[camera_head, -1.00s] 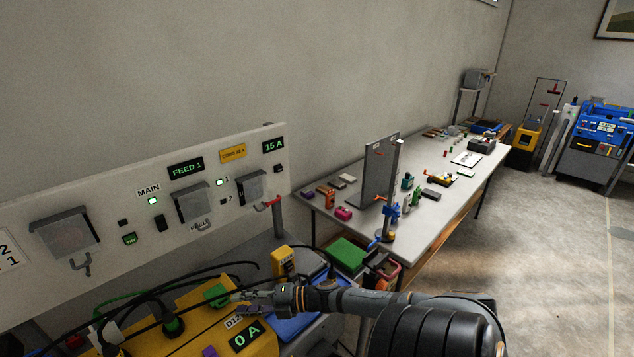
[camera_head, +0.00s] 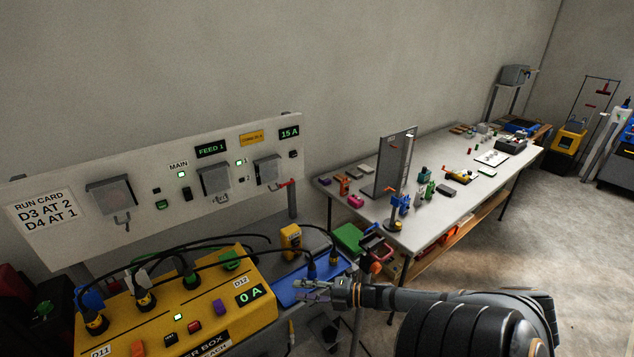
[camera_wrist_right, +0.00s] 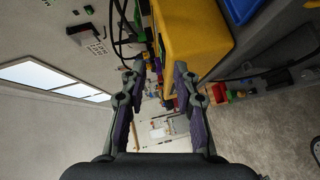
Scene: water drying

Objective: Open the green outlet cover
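The green outlet cover (camera_head: 231,259) is at the back right of the top of the yellow power box (camera_head: 262,313). It looks like a small green block there; I cannot tell whether it is lifted or closed. My right gripper (camera_head: 303,290) is to the right of the box, by the blue tray, apart from the cover. In the right wrist view my right gripper (camera_wrist_right: 160,66) has its two fingers spread with nothing between them, and the yellow box (camera_wrist_right: 190,32) lies beyond the tips. My left gripper is not in view.
Black cables (camera_head: 205,240) arch over the box into plugs on its top. A blue tray (camera_head: 300,288) and a small yellow device (camera_head: 291,237) are right of the box. A white wall panel (camera_head: 65,251) with switches stands behind. A long white table (camera_head: 425,228) is further right.

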